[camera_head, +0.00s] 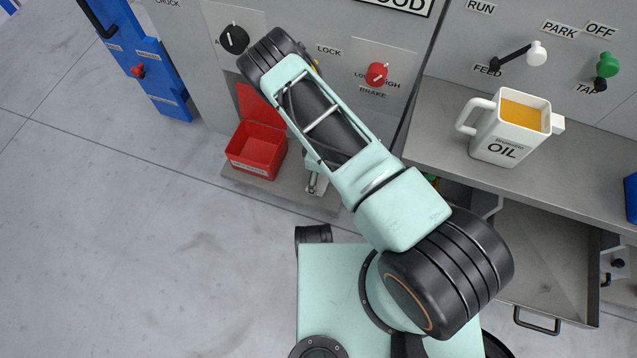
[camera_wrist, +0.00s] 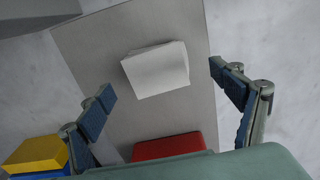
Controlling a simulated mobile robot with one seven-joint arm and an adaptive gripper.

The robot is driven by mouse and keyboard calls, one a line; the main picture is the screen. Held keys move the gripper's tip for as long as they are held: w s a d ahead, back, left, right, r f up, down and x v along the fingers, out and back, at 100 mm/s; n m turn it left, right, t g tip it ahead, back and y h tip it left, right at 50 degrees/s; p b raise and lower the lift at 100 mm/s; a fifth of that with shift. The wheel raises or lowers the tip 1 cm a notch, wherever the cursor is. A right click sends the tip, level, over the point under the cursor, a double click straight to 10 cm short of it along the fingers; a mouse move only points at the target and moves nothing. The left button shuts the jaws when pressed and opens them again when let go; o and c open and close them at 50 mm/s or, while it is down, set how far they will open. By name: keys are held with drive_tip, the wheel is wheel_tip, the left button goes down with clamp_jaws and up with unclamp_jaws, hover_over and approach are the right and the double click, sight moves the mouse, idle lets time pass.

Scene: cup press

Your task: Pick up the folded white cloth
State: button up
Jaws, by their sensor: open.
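The folded white cloth (camera_wrist: 156,69) lies on a flat grey plate (camera_wrist: 108,47) in the wrist view. It looks like a small, thick, squarish pad. My gripper (camera_wrist: 162,84) is open, with one blue-padded finger to the left of the cloth and one to the right. Both fingers appear apart from it, with nothing between them touching the pads. How far the gripper is above the cloth is hard to tell. In the head view my arm hides most of my gripper, and I cannot make out the cloth there.
A red open box (camera_head: 255,150) stands on the grey plate by the cabinet; something red (camera_wrist: 168,146) shows below the cloth. A yellow block (camera_wrist: 37,154) is at lower left. An oil jug (camera_head: 502,145) stands on the counter, above an open drawer (camera_head: 545,280). The left floor is clear.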

wheel_tip(320, 180, down, 5)
drive_tip(key=shift+w+a+r+b, duration=0.1)
drive_tip(key=shift+w+a+b, duration=0.05)
drive_tip(key=shift+b, duration=0.9)
drive_tip(key=shift+c, duration=0.3)
drive_tip(key=c, duration=1.3)
wheel_tip(320, 180, up, 10)
drive_tip(key=p, duration=0.4)
